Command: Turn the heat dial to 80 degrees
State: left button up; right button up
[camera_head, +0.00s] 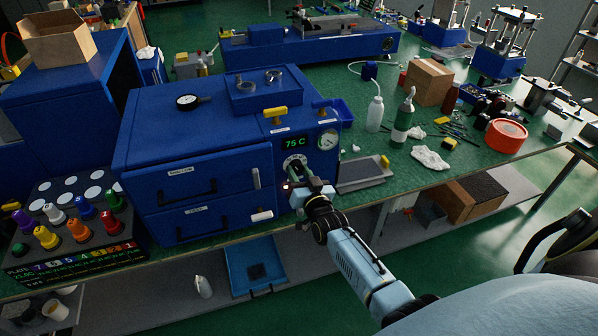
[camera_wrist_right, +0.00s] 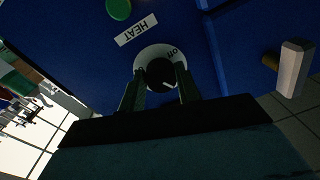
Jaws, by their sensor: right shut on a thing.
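The heat dial (camera_head: 294,164) is on the right front of the blue press, below a green display (camera_head: 295,142) that reads 75 C. In the right wrist view the dial is a black knob (camera_wrist_right: 161,74) on a white disc marked "off", beside a "HEAT" label (camera_wrist_right: 136,29). My right gripper (camera_head: 306,180) is at the dial, with its two fingers (camera_wrist_right: 158,88) on either side of the knob, shut on it. In the head view the gripper partly hides the dial. My left gripper is not in view.
The blue press (camera_head: 190,130) has two drawer fronts with handles left of the dial. A round gauge (camera_head: 328,140) is right of the display. A grey tray (camera_head: 362,172) lies on the bench to the right. A rack of coloured cones (camera_head: 75,220) stands at the left.

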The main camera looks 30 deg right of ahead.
jog(key=shift+n, duration=0.9)
jog(key=o, duration=1)
jog(key=shift+s, duration=0.1)
jog(key=s, duration=0.4)
jog(key=s+a, duration=0.1)
jog(key=s, duration=0.3)
jog(key=s+a, duration=0.1)
jog(key=s, duration=0.4)
jog(key=shift+a+f, duration=0.1)
jog(key=shift+a, duration=0.1)
